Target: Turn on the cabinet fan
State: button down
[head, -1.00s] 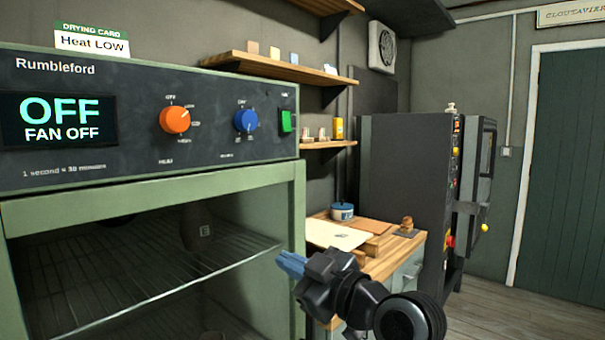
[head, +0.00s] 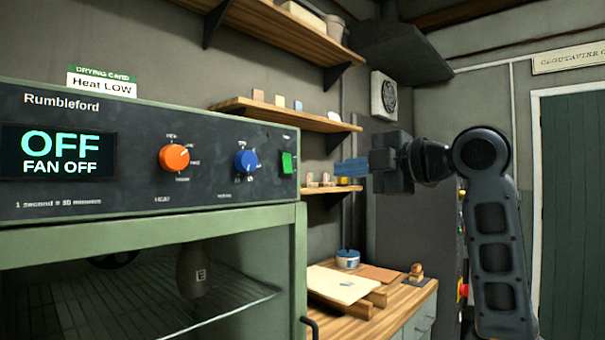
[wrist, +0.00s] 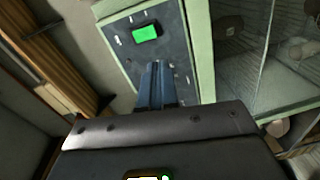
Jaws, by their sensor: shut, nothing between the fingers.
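The cabinet (head: 250,220) is green with a dark control panel (head: 110,182). Its display (head: 60,152) reads "OFF" and "FAN OFF". The panel carries an orange knob (head: 174,158), a blue knob (head: 245,161) and a green switch (head: 287,163) near its right end. The small labels above the blue knob and switch are too blurred to read. My gripper (head: 338,168) is shut and empty, right of the panel at about the switch's height, its blue fingers pointing left. In the wrist view the fingers (wrist: 157,68) point toward the panel, just below the green switch (wrist: 146,33), apparently not touching it.
A card reading "Heat LOW" (head: 101,82) stands on the cabinet. Wooden wall shelves (head: 285,114) run behind my gripper. A workbench (head: 400,296) with boards and a blue pot (head: 347,259) is below. A brown vessel (head: 191,272) stands inside the cabinet.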

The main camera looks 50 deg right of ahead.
aim_at(288, 172)
jog(key=shift+s+d+r+n, duration=0.2)
jog(key=shift+s+r+n, duration=0.15)
jog(key=shift+r, duration=0.15)
jog(key=shift+s+d+r+n, duration=0.15)
jog(key=shift+s+r+n, duration=0.2)
jog(key=shift+r, duration=0.15)
jog(key=w+p, duration=0.1)
jog(key=w, duration=0.3)
jog(key=w+f+p, duration=0.1)
jog(key=w, duration=0.3)
jog(key=w+p, duration=0.1)
jog(key=w, duration=0.4)
jog(key=shift+a+f, duration=0.2)
jog(key=shift+f, duration=0.05)
jog(key=shift+w+f, duration=0.1)
jog(key=shift+w, duration=0.35)
jog(key=shift+w+f, duration=0.1)
jog(key=shift+w, duration=0.05)
